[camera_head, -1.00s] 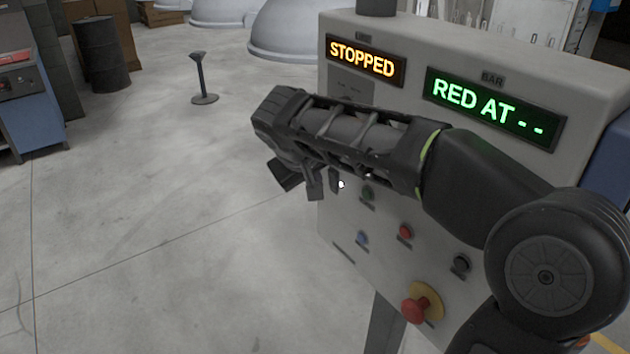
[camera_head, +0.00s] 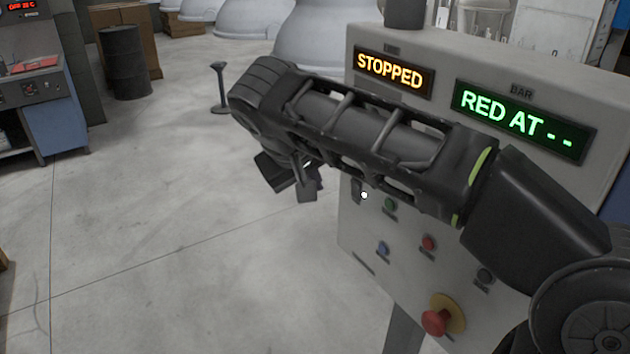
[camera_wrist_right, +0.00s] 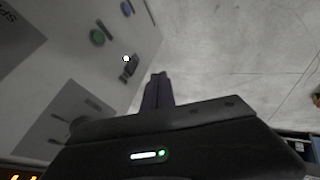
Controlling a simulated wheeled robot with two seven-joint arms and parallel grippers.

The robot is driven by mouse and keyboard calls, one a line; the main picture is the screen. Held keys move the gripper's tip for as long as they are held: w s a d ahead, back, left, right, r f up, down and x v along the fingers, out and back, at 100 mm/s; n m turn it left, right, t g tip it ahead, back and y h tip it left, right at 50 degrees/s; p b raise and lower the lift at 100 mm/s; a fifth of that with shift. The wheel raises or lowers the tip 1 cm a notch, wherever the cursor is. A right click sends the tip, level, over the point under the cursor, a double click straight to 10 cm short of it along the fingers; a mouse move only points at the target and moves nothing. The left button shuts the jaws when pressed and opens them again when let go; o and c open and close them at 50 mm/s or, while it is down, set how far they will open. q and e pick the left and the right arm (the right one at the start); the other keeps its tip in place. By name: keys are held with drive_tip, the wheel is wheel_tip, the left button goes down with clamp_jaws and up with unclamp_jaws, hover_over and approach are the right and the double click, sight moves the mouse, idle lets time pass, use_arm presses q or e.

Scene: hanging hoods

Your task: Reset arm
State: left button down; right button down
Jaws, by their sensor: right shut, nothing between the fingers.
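My right arm comes in from the right in the head view, across the front of a grey control panel (camera_head: 405,240). My right gripper (camera_head: 306,192) hangs at the arm's far end, left of the panel and apart from it. In the right wrist view the right gripper (camera_wrist_right: 158,82) shows its fingers together, with nothing between them. The panel (camera_wrist_right: 45,85) also shows at the left of that view. My left gripper is in neither view.
The panel has a display (camera_head: 393,73) reading STOPPED and another (camera_head: 521,121) reading RED AT - -. It carries several buttons and a red emergency knob (camera_head: 436,322). A post (camera_head: 219,90) and a dark barrel (camera_head: 125,62) stand behind. The floor at left is clear.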

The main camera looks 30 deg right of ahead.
idle(0.4)
drive_tip(key=w+a+f+n+t+y, duration=0.35)
drive_tip(key=w+a+f+y, duration=0.25)
drive_tip(key=w+a+f, duration=0.35)
drive_tip(key=w+a+f+g+y, duration=0.1)
drive_tip(key=a+f+y, duration=0.1)
drive_tip(key=a+f, duration=0.5)
drive_tip(key=a+f+y, duration=0.2)
drive_tip(key=a+f, duration=0.1)
drive_tip(key=f, duration=0.7)
drive_tip(key=s+a+f+m+g, duration=0.1)
drive_tip(key=s+a+f, duration=0.1)
drive_tip(key=s+f, duration=0.5)
drive_tip(key=s+a+f+m+g, duration=0.1)
drive_tip(key=s+f+m, duration=0.1)
drive_tip(key=f, duration=0.9)
drive_tip(key=s+a+f+g, duration=0.1)
drive_tip(key=s+f+g, duration=0.1)
drive_tip(key=s+f, duration=0.3)
drive_tip(key=s+f+g, duration=0.2)
drive_tip(key=s+f, duration=0.4)
drive_tip(key=s, duration=0.7)
drive_tip(key=shift+s+a+f+m, duration=0.15)
drive_tip(key=shift+a+f+m, duration=0.2)
drive_tip(key=shift+m, duration=0.1)
